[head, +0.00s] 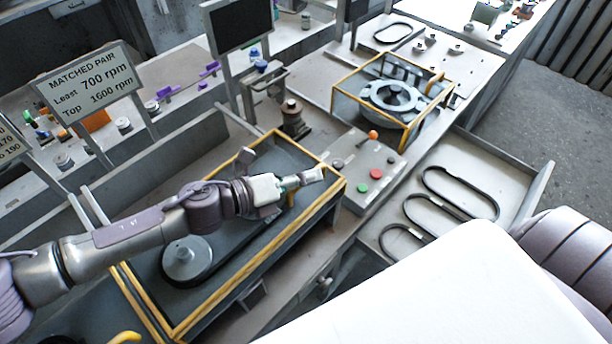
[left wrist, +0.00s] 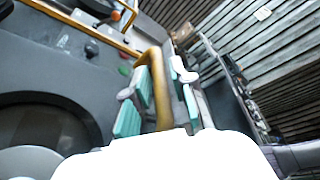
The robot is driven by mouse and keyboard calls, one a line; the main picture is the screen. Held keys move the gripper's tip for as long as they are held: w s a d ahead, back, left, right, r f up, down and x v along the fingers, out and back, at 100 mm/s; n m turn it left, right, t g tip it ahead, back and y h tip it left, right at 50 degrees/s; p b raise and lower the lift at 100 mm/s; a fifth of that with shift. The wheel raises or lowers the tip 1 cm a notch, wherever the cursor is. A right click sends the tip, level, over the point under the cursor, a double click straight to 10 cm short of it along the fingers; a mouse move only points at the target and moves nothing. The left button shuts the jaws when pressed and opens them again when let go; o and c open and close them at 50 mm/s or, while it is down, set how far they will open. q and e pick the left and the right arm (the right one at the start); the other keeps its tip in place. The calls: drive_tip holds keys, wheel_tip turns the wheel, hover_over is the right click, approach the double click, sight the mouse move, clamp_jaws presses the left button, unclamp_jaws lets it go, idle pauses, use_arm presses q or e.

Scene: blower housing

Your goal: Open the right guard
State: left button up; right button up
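A yellow-framed guard (head: 255,281) surrounds a dark belt with a grey pulley (head: 187,257) in the head view. My left gripper (head: 311,175) is at the right end of this guard, near its frame. In the left wrist view, a curved yellow bar (left wrist: 159,92) runs between the teal-padded fingers of my left gripper (left wrist: 163,84). The bar lies close to the left finger, with a gap visible beside the right finger, so the fingers look open around it. A second yellow-framed guard (head: 345,105) encloses a round grey blower housing (head: 392,100) farther right. My right gripper is out of view.
A control box (head: 357,187) with red and green buttons and an orange-knobbed lever stands just right of the near guard. A tray (head: 533,196) with several black belts lies at the right. A sign (head: 93,82) reads "Matched pair", 700 and 1600 rpm.

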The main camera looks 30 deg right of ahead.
use_arm(q)
clamp_jaws()
drive_tip(key=shift+w, duration=0.1)
